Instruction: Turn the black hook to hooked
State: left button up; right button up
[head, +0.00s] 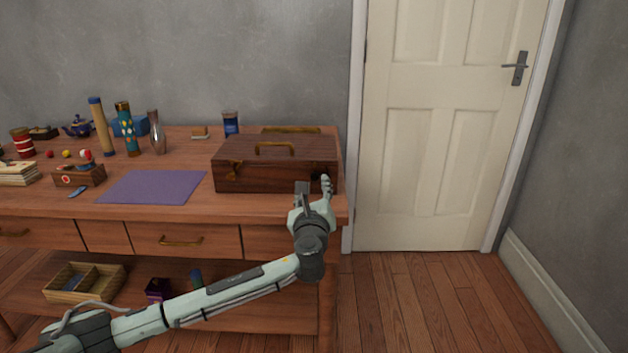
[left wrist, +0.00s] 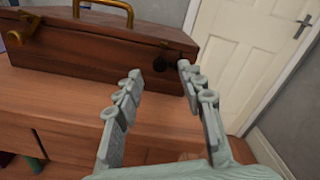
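A dark wooden box (head: 262,176) with a brass handle (head: 274,146) on its lid stands at the right end of the table, its lid down. The black hook (left wrist: 162,63) is a small dark fitting near the right end of the box's front in the left wrist view. I cannot tell from its blurred shape whether it is hooked. My left gripper (head: 314,184) is in front of the box's right end. In the left wrist view the gripper (left wrist: 158,70) is open and empty, its fingers either side of the hook in the picture. My right gripper is out of view.
A brass latch (head: 234,171) is on the box's front left; it also shows in the left wrist view (left wrist: 22,35). A purple mat (head: 152,187) lies left of the box. A dark blue jar (head: 230,123) stands behind it. Floor right of the table is clear.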

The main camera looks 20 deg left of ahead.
aim_at(314, 178)
pick_arm(q)
jog(key=shift+x, duration=2.25)
jog(key=shift+c, duration=0.3)
grip_shut()
